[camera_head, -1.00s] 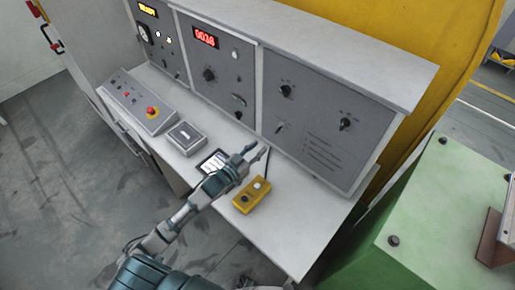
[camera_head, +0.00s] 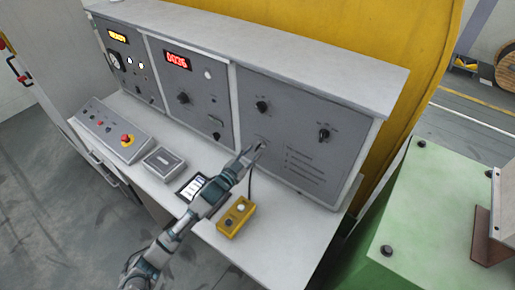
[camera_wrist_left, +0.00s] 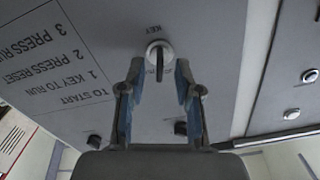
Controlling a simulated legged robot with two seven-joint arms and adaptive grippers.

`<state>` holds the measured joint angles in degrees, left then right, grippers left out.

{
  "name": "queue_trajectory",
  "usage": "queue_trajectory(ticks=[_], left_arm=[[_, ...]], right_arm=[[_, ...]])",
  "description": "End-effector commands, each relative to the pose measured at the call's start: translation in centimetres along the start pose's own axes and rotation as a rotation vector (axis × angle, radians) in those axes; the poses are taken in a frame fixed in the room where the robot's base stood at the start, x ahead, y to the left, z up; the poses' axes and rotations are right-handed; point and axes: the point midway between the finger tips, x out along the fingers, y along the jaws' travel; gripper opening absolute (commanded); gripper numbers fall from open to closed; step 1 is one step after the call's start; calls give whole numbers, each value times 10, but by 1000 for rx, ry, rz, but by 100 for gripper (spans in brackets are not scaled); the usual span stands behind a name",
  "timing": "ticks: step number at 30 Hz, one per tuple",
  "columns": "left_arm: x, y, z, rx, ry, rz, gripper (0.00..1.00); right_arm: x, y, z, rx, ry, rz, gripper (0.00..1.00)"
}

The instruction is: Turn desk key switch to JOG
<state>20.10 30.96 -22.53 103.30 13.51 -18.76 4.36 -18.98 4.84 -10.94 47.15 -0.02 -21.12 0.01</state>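The key switch (camera_wrist_left: 159,52) is a round silver lock with a dark key in it, on the grey desk panel under the label KEY. In the left wrist view, the key (camera_wrist_left: 160,68) points toward the gripper's palm. My left gripper (camera_wrist_left: 159,75) is open, with one blue-padded finger on each side of the key and a gap on both sides. In the head view, the left gripper (camera_head: 257,150) is at the lower left of the right-hand panel (camera_head: 300,125) and largely hides the switch. My right gripper is out of view.
A yellow pendant box (camera_head: 236,217) with a cable lies on the desktop below the left arm. A dark tablet (camera_head: 191,187), a grey box (camera_head: 163,161) and a console with a red button (camera_head: 127,140) stand to the left. A green cabinet (camera_head: 420,210) is at right.

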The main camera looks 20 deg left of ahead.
Motion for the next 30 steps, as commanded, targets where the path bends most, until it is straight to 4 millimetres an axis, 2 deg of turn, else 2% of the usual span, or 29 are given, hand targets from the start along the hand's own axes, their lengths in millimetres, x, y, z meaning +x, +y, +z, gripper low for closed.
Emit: queue_trajectory(ticks=[3, 6, 17, 18, 22, 28, 30], left_arm=[[20, 0, 0, -1, 0, 0, 33], [30, 0, 0, 0, -1, 0, 33], [37, 0, 0, 1, 0, 0, 33], [37, 0, 0, 1, 0, 0, 31], [37, 0, 0, 1, 0, 0, 0], [37, 0, -1, -14, 0, 0, 0], [37, 0, -2, -44, 0, 0, 0]], right_arm=[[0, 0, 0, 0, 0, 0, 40], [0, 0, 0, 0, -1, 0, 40], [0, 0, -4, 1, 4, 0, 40], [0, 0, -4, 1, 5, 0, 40], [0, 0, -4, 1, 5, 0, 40], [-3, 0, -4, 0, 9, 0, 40], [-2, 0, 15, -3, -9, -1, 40]])
